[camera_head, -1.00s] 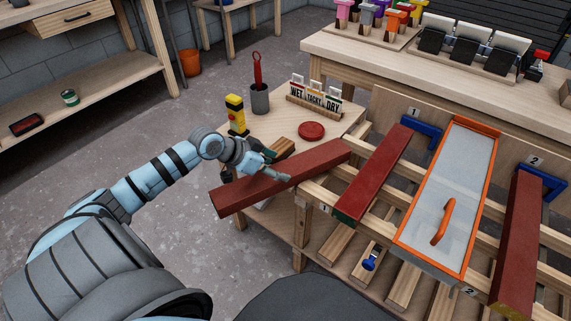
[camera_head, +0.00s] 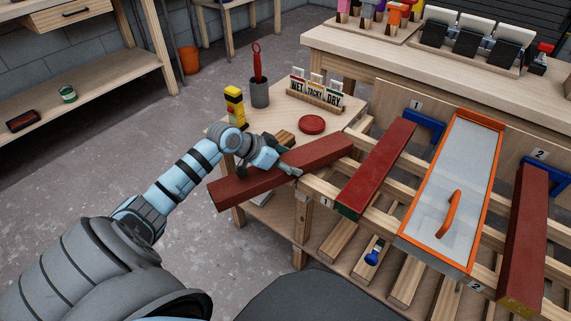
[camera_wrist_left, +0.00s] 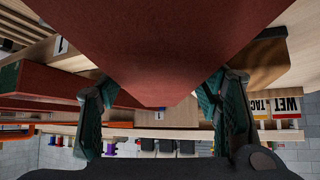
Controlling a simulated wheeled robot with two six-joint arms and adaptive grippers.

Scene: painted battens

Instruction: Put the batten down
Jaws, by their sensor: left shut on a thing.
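My left gripper (camera_head: 284,167) is shut on a dark red batten (camera_head: 238,184), seen tilted across the left end of the rack (camera_head: 322,186) and the small table's front edge. In the left wrist view the batten (camera_wrist_left: 160,60) fills the space between the two green-padded fingers (camera_wrist_left: 158,112). I cannot tell whether its underside touches anything. A second red batten (camera_head: 378,165) lies across the rack's rails near a label 1. A third red batten (camera_head: 522,235) lies at the right, near a label 2. My right gripper is out of view.
The small table (camera_head: 275,122) bears a yellow-black object (camera_head: 234,105), a grey cup (camera_head: 259,95), a red disc (camera_head: 312,124) and WET/TACKY/DRY cards (camera_head: 315,92). Blue brackets (camera_head: 424,127) stand behind the rack.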

